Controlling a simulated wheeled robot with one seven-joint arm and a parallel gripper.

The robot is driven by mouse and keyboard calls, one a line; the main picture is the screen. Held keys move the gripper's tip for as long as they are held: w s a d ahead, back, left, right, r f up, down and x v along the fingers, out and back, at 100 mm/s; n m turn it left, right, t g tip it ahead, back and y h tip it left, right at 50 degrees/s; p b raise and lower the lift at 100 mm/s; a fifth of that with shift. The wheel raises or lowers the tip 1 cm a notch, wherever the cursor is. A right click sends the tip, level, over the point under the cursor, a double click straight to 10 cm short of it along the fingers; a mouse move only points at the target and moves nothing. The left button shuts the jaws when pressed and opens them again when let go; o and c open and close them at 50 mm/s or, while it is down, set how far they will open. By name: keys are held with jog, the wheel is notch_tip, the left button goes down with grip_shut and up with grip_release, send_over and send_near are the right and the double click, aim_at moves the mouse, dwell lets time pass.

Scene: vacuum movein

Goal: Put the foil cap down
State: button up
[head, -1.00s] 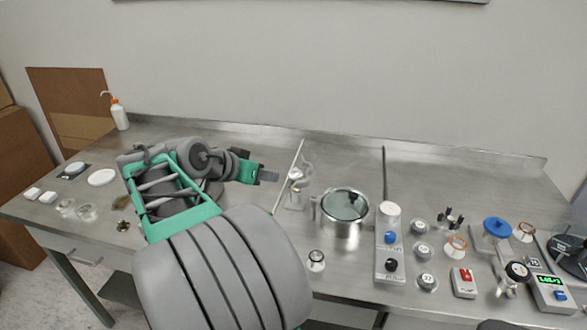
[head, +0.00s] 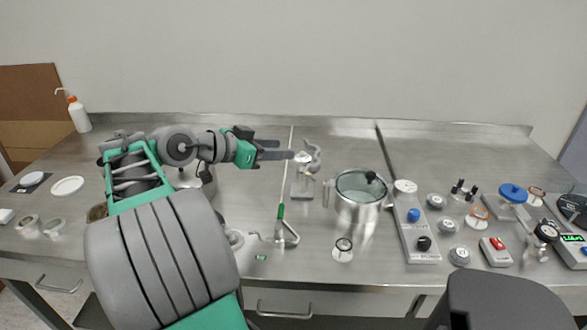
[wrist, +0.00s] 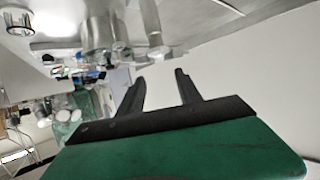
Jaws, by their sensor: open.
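My gripper (head: 283,149) is open at the left of the clamp stand, above the bench, its fingers pointing right. In the wrist view the two fingers (wrist: 163,80) stand apart with nothing between them. A small shiny silver piece (head: 303,157) sits at the clamp on the stand, just beyond the fingertips; it may be the foil cap, but I cannot tell for sure. It looks apart from the fingers. No other foil cap can be made out.
A steel pot with a glass lid (head: 357,207) stands right of the clamp stand (head: 303,186). A thin rod with a green handle (head: 281,212) is in front. A control box (head: 416,228) and several small parts crowd the right. A wash bottle (head: 78,115) stands far left.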

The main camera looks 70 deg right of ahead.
aim_at(301, 152)
jog(key=x, duration=0.7)
jog(key=shift+d+f, duration=0.25)
jog(key=shift+f, duration=0.3)
grip_shut()
jog(key=shift+s, duration=0.1)
